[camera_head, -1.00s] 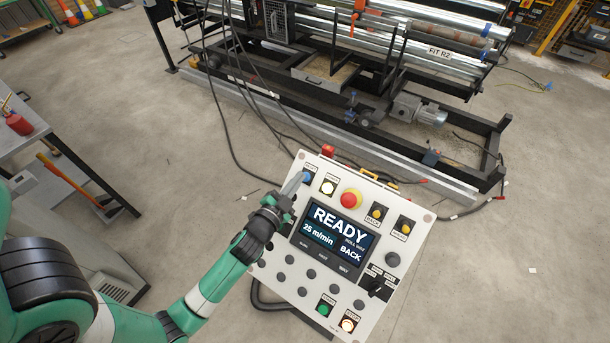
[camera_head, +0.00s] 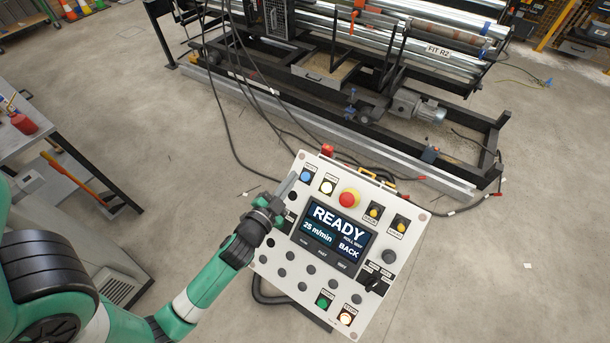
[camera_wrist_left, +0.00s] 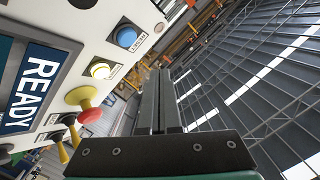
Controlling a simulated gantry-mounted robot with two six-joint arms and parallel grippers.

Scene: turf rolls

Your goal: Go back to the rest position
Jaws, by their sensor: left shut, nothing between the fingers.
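My left gripper (camera_head: 284,189) is shut and empty, in front of the upper left part of a white control panel (camera_head: 285,259). Its fingertips are just below and left of a blue button (camera_head: 306,175). In the left wrist view the closed fingers (camera_wrist_left: 160,100) point past the panel's edge. The blue button (camera_wrist_left: 127,37), a lit button (camera_wrist_left: 100,70) and a red and yellow knob (camera_wrist_left: 88,106) show to their left. The panel's screen (camera_head: 335,232) reads READY, 25 m/min and BACK. My right gripper is out of view.
A black-framed roll machine (camera_head: 330,80) stands behind the panel, with cables trailing across the floor. A grey workbench (camera_head: 60,150) with a red container (camera_head: 24,124) is at the left.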

